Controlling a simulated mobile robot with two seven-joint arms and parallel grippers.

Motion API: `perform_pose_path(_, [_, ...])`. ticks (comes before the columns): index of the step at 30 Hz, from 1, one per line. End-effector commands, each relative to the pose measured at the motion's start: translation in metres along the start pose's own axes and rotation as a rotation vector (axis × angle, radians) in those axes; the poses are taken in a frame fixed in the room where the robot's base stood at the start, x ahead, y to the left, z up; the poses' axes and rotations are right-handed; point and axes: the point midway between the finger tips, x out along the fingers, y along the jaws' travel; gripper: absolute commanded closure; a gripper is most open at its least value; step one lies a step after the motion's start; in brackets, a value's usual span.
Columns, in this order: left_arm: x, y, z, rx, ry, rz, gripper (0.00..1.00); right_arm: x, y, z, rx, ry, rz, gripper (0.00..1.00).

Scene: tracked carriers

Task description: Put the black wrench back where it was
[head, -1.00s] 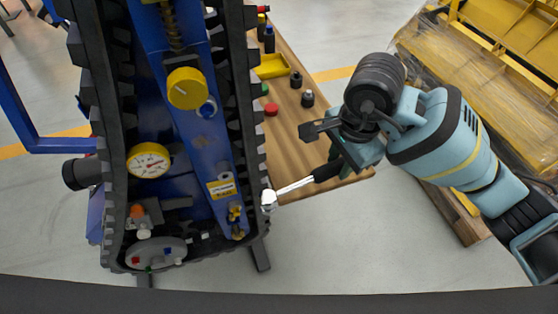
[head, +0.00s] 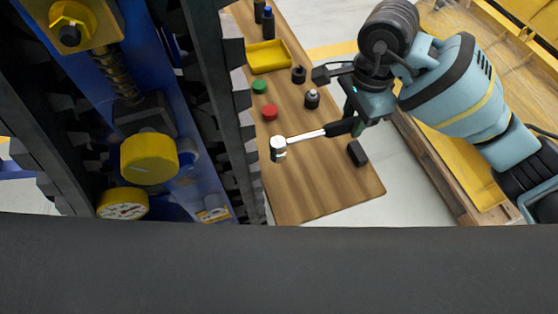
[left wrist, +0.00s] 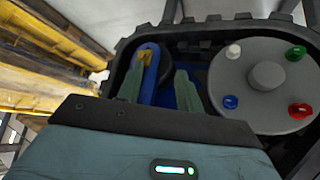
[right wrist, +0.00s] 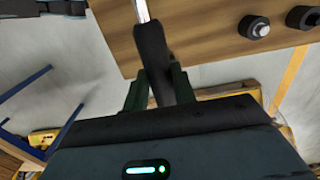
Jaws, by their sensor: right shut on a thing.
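The black wrench has a black handle (head: 340,128) and a chrome shaft with a silver head (head: 278,149). My right gripper (head: 352,122) is shut on its handle and holds it over the wooden table (head: 310,195), with the head pointing left. In the right wrist view the black handle (right wrist: 150,50) rises between the fingers (right wrist: 160,88). My left gripper (left wrist: 158,85) shows only in the left wrist view. Its fingers are apart, with a blue and yellow part of the carrier beyond them; nothing is seen held.
The tracked carrier (head: 150,110) stands at left. A grey disc (left wrist: 258,85) with coloured knobs is near my left gripper.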

Motion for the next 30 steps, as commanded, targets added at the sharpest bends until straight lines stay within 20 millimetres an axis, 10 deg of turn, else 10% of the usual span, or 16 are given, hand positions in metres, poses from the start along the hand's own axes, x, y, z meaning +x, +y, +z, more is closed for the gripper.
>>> perform_pose_path(30, [-0.003, 0.001, 0.006, -0.002, -0.014, 0.002, 0.64, 0.064, 0.0, -0.001, -0.001, -0.001, -0.002, 1.0])
